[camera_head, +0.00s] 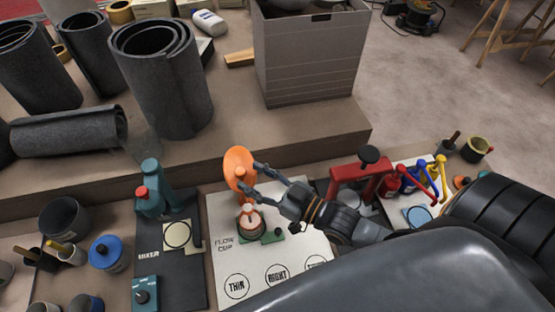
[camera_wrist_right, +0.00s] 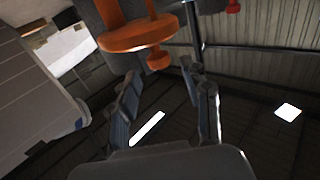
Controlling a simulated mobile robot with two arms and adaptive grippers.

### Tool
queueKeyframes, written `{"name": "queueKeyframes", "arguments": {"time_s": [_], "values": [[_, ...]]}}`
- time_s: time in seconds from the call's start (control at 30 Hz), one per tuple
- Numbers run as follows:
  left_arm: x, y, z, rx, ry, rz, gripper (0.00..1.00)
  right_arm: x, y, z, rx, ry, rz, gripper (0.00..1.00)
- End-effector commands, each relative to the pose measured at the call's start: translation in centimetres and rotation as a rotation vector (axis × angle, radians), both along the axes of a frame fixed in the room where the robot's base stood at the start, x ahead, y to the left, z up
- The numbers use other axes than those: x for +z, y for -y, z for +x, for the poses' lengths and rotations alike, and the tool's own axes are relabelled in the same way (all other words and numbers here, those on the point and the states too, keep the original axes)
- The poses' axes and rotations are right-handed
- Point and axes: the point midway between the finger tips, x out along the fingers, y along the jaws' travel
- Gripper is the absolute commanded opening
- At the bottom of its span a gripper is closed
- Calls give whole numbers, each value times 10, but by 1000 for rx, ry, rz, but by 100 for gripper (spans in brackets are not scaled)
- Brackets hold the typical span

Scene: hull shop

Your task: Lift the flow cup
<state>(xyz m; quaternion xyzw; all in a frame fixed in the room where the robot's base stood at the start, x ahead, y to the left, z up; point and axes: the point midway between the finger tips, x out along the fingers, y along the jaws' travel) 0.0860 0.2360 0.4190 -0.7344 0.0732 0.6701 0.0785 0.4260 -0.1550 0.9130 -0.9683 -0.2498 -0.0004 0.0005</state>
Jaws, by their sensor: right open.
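An orange disc-shaped piece with a small knob (camera_head: 238,162), which I take to be the flow cup, shows above the white mat marked FLOW CUP. It also shows beyond my fingertips in the right wrist view (camera_wrist_right: 138,35), with its knob near the gap between them. Below it on the mat is a pale and orange round piece (camera_head: 251,222) by a green base. My right gripper (camera_head: 250,177) is open, its fingers pointing left at the orange piece. I cannot tell whether they touch it. My left gripper is not in view.
A teal mixer (camera_head: 152,190) stands left of the white mat (camera_head: 300,255). A red press-like stand (camera_head: 358,178) is close behind my right wrist. A large grey bin (camera_head: 310,60) and dark rolls (camera_head: 165,85) stand on the raised ledge behind. Pots and a blue-lidded tin (camera_head: 108,252) crowd the left.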

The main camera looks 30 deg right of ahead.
Motion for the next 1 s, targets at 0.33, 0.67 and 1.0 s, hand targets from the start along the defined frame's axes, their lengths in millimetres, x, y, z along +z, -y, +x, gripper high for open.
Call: {"name": "queueKeyframes", "arguments": {"time_s": [0.33,0.67,1.0], "values": [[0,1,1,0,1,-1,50,-1,31,-56,0,-2,-1,48],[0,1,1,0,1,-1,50,1,38,-67,0,2,0,48],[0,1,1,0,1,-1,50,1,37,-67,-1,2,0,48]]}}
